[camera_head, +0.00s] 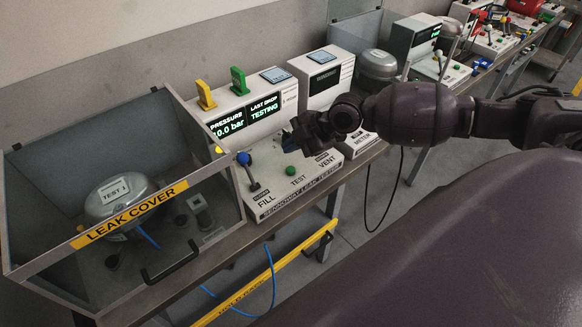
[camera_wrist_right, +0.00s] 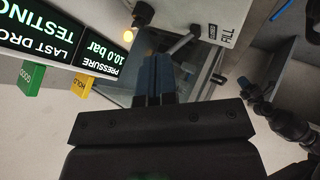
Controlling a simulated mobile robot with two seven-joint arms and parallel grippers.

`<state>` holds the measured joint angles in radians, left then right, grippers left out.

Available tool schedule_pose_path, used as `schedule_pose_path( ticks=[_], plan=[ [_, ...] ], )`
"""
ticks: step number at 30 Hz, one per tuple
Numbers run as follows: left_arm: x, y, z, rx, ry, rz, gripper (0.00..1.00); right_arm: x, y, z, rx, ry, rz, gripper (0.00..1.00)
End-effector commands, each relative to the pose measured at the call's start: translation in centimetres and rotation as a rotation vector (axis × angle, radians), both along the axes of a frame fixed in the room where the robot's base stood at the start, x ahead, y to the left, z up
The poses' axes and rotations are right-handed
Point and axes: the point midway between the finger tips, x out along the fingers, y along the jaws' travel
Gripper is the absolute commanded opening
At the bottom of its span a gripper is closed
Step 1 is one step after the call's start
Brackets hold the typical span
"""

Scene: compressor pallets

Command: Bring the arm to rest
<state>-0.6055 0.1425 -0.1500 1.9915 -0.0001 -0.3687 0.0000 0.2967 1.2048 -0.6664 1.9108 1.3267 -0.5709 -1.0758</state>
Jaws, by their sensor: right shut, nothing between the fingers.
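My right arm reaches in from the right in the head view. Its gripper (camera_head: 299,133) hangs above the front of the leak tester (camera_head: 300,185), apart from the panel as far as I can tell. In the right wrist view the two bluish fingers (camera_wrist_right: 155,78) are together with nothing between them. The tester has a lever with a blue knob (camera_head: 243,158) at FILL and a green button (camera_head: 290,172) near TEST. Its display (camera_head: 263,117) reads TESTING and 10.0 bar. My left gripper does not show in the head view.
The clear leak cover box (camera_head: 130,209) stands at left around a metal vessel marked TEST 1 (camera_head: 118,200). A yellow tag (camera_head: 205,95) and a green tag (camera_head: 239,80) stand on the tester. More bench equipment (camera_head: 415,40) is at back right.

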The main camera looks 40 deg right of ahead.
Motion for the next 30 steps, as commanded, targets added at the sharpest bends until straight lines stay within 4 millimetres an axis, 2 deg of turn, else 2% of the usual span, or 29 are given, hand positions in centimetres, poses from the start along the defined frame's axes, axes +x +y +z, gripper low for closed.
schedule_pose_path(
  ticks=[20, 23, 30],
  plan=[
    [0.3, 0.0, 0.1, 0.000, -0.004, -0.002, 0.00, -0.2, 0.3, -0.2, 0.003, 0.005, 0.001, 0.00],
    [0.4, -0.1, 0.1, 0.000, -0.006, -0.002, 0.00, -1.3, 1.6, -1.3, 0.016, 0.033, 0.004, 0.00],
    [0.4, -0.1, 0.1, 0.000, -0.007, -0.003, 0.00, -7.1, 7.7, -5.0, 0.070, 0.166, -0.049, 0.00]
  ],
)
